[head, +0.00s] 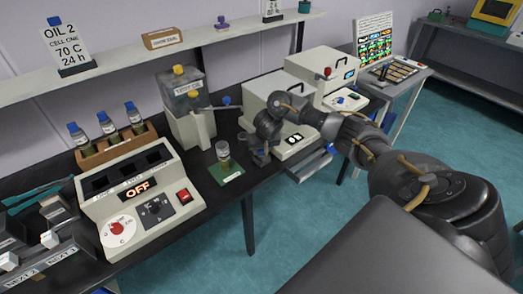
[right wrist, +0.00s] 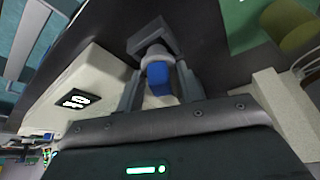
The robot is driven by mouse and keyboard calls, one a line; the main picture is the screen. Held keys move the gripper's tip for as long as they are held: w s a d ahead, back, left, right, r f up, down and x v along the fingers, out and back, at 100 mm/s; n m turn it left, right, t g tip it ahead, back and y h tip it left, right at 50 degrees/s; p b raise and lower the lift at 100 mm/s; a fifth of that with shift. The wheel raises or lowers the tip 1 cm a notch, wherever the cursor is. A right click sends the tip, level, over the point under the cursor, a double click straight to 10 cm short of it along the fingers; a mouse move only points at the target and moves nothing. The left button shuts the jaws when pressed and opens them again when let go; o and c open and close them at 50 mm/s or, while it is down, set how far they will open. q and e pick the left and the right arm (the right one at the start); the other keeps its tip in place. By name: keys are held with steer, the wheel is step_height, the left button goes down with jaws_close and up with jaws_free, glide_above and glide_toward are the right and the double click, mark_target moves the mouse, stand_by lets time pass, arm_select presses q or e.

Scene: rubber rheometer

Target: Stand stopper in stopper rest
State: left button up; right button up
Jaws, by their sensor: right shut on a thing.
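My right gripper (head: 262,148) is low over the dark bench, just right of the glass jar (head: 224,156) on its green mat. In the right wrist view, my right gripper (right wrist: 159,88) is shut on the stopper (right wrist: 158,76), which has a blue end and a paler grey part pointing away from me. A dark grey block (right wrist: 148,32), which looks like the stopper rest, lies right at the stopper's far end. I cannot tell whether the stopper is seated in it or just above it. My left gripper is not in view.
A control box (head: 140,200) reading OFF stands left, with a wooden bottle rack (head: 118,150) behind it. The test oil tank (head: 190,118) stands behind the jar. White instruments (head: 290,112) stand close behind and right of my gripper. The bench's front edge is near.

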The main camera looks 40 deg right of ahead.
steer(key=shift+f, duration=0.6)
stand_by(0.6)
steer(key=o, duration=1)
steer(key=shift+o, duration=0.2)
steer(key=p+v, duration=0.5)
steer(key=v, duration=0.5)
steer(key=shift+r, duration=0.4)
steer(key=shift+s+a, duration=0.1)
steer(key=shift+a, duration=0.05)
